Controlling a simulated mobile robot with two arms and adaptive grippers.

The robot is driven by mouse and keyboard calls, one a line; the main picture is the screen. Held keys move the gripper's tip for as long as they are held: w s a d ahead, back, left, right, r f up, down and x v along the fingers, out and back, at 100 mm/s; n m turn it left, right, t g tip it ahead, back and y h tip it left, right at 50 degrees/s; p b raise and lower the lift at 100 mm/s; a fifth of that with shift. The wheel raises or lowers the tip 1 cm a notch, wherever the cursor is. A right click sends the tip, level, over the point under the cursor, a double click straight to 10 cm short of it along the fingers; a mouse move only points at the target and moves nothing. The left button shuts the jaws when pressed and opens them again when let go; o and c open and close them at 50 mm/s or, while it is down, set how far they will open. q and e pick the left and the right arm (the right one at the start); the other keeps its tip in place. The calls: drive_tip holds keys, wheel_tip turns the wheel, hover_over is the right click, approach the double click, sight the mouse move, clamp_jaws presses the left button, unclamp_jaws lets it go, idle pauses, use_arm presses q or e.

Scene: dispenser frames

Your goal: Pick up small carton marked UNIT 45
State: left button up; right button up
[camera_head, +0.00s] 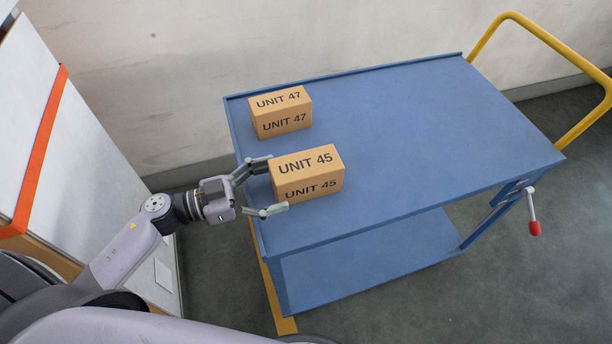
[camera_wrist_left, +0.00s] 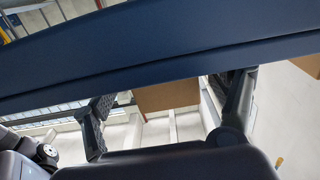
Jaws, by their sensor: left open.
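The small carton marked UNIT 45 (camera_head: 324,184) is a brown box standing on the blue cart top, near its left edge. My left gripper (camera_head: 275,184) is open at the carton's left end. One finger is on the far side and one on the near side, with the tips about level with that end; I cannot tell whether they touch it. In the left wrist view a plain brown face, seemingly the carton (camera_wrist_left: 165,96), shows between the two fingers of the left gripper (camera_wrist_left: 168,100). My right gripper is not in view.
A similar carton marked UNIT 47 (camera_head: 283,123) stands behind UNIT 45 on the cart (camera_head: 430,130). The right part of the cart top is bare. A yellow handle (camera_head: 545,37) and a red-tipped lever (camera_head: 534,215) are at the cart's right end. A wall runs behind.

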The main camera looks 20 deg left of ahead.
sight(295, 176)
use_arm(q)
drive_tip(key=x, duration=0.2)
drive_tip(key=b+x, duration=0.1)
drive_tip(key=x, duration=0.2)
drive_tip(key=shift+w+r, duration=0.15)
drive_tip(key=shift+r, duration=0.1)
drive_tip(key=c, duration=1.6)
